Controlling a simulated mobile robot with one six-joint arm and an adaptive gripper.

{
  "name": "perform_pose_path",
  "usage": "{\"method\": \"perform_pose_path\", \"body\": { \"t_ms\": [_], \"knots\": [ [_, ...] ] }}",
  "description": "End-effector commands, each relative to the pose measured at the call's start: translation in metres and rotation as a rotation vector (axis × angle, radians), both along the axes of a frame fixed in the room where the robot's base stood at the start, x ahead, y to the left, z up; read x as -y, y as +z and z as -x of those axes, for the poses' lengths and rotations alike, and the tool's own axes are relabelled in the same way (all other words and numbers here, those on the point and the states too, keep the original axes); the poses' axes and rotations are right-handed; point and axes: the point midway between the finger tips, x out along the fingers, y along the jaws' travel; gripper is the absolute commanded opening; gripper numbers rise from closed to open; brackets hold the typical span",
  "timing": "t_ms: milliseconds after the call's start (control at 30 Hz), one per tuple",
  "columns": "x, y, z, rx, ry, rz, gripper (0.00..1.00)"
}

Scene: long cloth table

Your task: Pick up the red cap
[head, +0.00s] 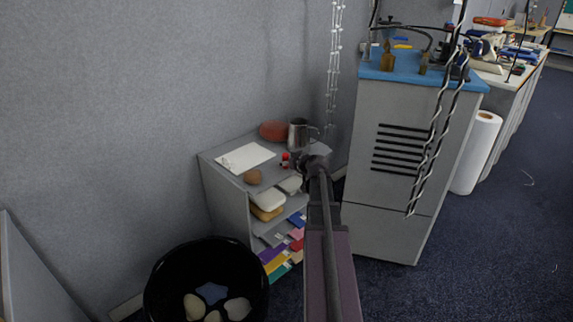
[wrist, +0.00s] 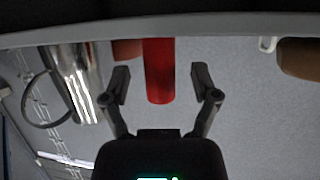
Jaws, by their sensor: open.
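A small red upright piece, which looks like the red cap (wrist: 158,72), shows in the wrist view between the two fingers of my gripper (wrist: 160,84). Gaps show on both sides of it, and I see no finger touching it. The wrist picture seems upside down, with the shelf surface at the top. In the head view small red pieces (head: 285,156) lie on the grey shelf top, just left of my gripper (head: 305,163). I cannot tell there which piece is the cap. My gripper is open and empty; its fingertips are not clear in the head view.
A metal mug (head: 299,134) and a reddish rounded thing (head: 274,131) stand behind on the shelf (head: 222,160). A white sheet (head: 245,158) and a brown round thing (head: 253,177) are to the left. A grey cabinet (head: 395,175) stands right; a black bin (head: 165,272) is below.

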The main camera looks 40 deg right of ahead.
Motion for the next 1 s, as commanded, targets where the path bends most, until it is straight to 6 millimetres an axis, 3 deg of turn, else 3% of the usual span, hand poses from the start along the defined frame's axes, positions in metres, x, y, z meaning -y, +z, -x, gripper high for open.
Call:
{"method": "perform_pose_path", "body": {
  "t_ms": [667,800,900,1000],
  "knots": [
    [0.0005,-0.0024,-0.0063,0.000,-0.001,0.000,0.78],
    [0.0006,-0.0024,-0.0063,0.000,-0.001,0.000,0.36],
    [0.0006,-0.0024,-0.0063,0.000,-0.001,0.000,0.11],
    [0.0007,-0.0025,-0.0063,0.000,-0.001,0.000,0.11]
  ]
}}
